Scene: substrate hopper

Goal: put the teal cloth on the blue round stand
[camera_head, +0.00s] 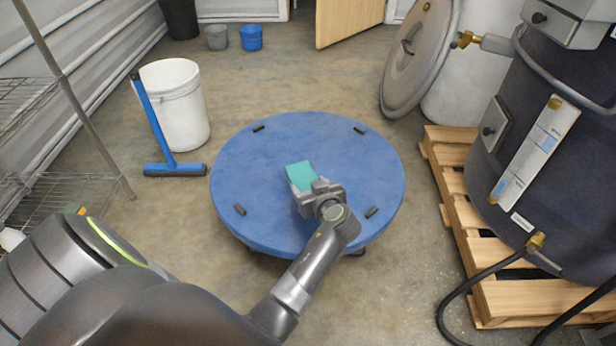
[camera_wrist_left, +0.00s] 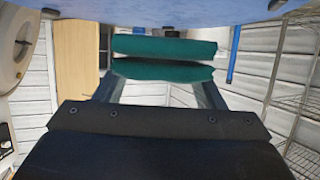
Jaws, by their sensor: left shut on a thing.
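The teal cloth (camera_head: 300,176) is a small folded piece at the tip of my left gripper (camera_head: 312,190). In the left wrist view the cloth (camera_wrist_left: 164,48) shows as two thick layers between the fingers. The left gripper is shut on it. The blue round stand (camera_head: 260,165) is a wide flat disc on the floor, and the cloth is over its middle. In the left wrist view, which is upside down, the stand (camera_wrist_left: 150,10) fills the top edge. A narrow gap shows between it and the cloth. My right gripper is not in view.
The stand's top has several small black bars (camera_head: 240,209) near its rim and is otherwise clear. A white bucket (camera_head: 180,105) and a blue squeegee (camera_head: 155,125) are at left. A wire shelf (camera_head: 60,190) stands far left. A dark drum (camera_head: 540,150) sits on a wooden pallet (camera_head: 452,150) at right.

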